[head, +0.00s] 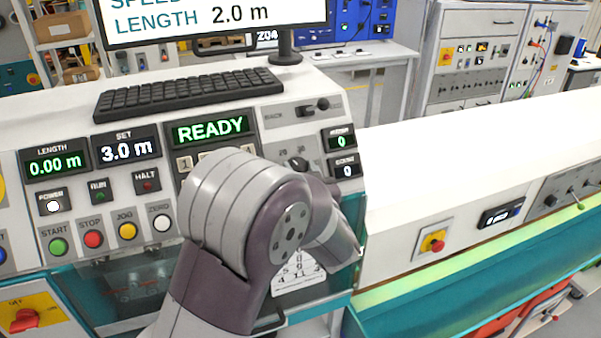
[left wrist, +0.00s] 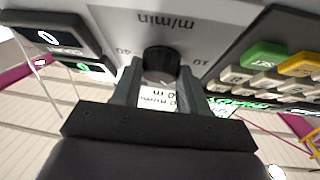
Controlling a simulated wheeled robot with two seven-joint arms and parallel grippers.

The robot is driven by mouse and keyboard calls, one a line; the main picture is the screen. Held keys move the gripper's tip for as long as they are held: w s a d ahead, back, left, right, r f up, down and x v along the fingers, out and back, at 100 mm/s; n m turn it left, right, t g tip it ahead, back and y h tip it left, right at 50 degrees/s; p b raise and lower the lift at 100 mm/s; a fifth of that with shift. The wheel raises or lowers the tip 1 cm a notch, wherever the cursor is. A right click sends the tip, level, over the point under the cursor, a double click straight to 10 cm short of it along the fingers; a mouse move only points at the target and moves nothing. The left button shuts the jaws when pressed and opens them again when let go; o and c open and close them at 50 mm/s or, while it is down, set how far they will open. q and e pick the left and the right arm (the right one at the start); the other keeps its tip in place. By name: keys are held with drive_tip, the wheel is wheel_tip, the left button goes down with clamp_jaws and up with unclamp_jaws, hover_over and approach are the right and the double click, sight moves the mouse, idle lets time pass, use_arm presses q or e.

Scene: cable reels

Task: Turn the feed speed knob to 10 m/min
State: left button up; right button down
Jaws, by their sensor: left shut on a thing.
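The feed speed knob (left wrist: 160,62) is a dark round knob on a grey panel, seen upside down in the left wrist view. Its dial shows "m/min" with 10 and 40 at its two sides. My left gripper (left wrist: 158,82) is shut on the knob, with one finger on each side. The knob's pointer cannot be made out. In the head view my left arm covers the knob; only part of the dial scale (head: 291,154), with 20 and 30, shows above it. My right gripper is in neither view.
The console has a green READY display (head: 210,130), a keyboard (head: 188,93) and START, STOP, JOG and ZERO buttons left of my arm. Small counter displays (head: 343,153) sit close to the right of the dial. A red emergency knob (head: 433,242) is further right.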

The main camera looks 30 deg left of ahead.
use_arm(q)
drive_tip(key=n+b, duration=0.1)
drive_tip(key=n+g+y+b, duration=0.1)
drive_tip(key=n, duration=0.1)
drive_tip(key=shift+w+d+f+n+g+y, duration=0.1)
drive_tip(key=shift+d+f+n+g+y, duration=0.1)
drive_tip(key=shift+n+g+y, duration=0.1)
drive_tip(key=n+g+y+b, duration=0.1)
drive_tip(key=n+g, duration=0.1)
drive_tip(key=n, duration=0.1)
drive_tip(key=shift+w+n, duration=0.15)
drive_tip(key=shift+n, duration=0.25)
drive_tip(key=n+g, duration=0.1)
drive_tip(key=n, duration=0.1)
drive_tip(key=n+g+b, duration=0.1)
drive_tip(key=n+g, duration=0.1)
drive_tip(key=shift+w+r+n+y, duration=0.1)
drive_tip(key=shift+r+n+y, duration=0.05)
drive_tip(key=shift+n+y, duration=0.2)
drive_tip(key=shift+w+d+r+n+g+b, duration=0.1)
drive_tip(key=shift+n+g+b, duration=0.15)
drive_tip(key=shift+n+g, duration=0.5)
drive_tip(key=shift+r+n+g+b, duration=0.1)
drive_tip(key=shift+n+g+b, duration=0.2)
drive_tip(key=shift+n, duration=0.7)
drive_tip(key=o, duration=1.1)
drive_tip(key=shift+c, duration=0.2)
